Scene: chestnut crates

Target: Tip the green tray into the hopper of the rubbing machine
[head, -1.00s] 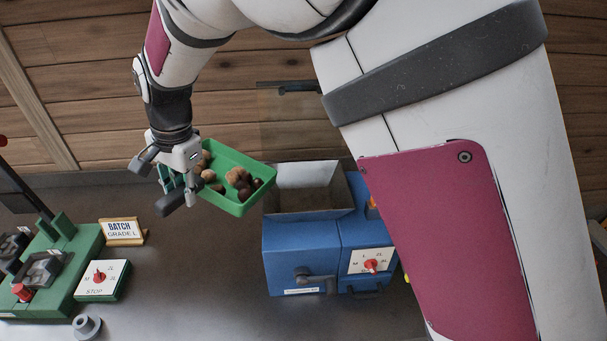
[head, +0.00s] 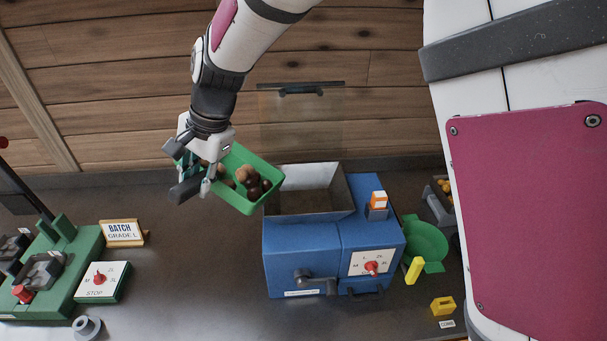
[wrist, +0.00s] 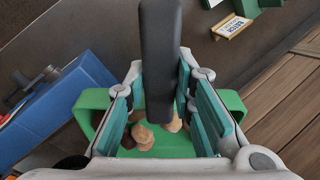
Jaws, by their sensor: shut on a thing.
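The green tray (head: 238,204) holds several brown chestnuts and paler round pieces, and it tilts down to the right. My gripper (head: 205,180) is shut on the tray's left end. In the wrist view the tray (wrist: 92,99) lies below my gripper's fingers, with several pale pieces showing between them. The blue rubbing machine (head: 300,245) stands on the bench to the right. Its open metal hopper (head: 338,190) looks empty. The tray's right corner is at the hopper's left rim in the head view; I cannot tell whether they touch.
A green machine (head: 60,270) stands at the left, with a dial box (head: 103,282) and a batch sign (head: 123,233). A green round part (head: 425,240) and yellow pieces (head: 443,306) lie right of the blue machine. The front middle of the bench is clear.

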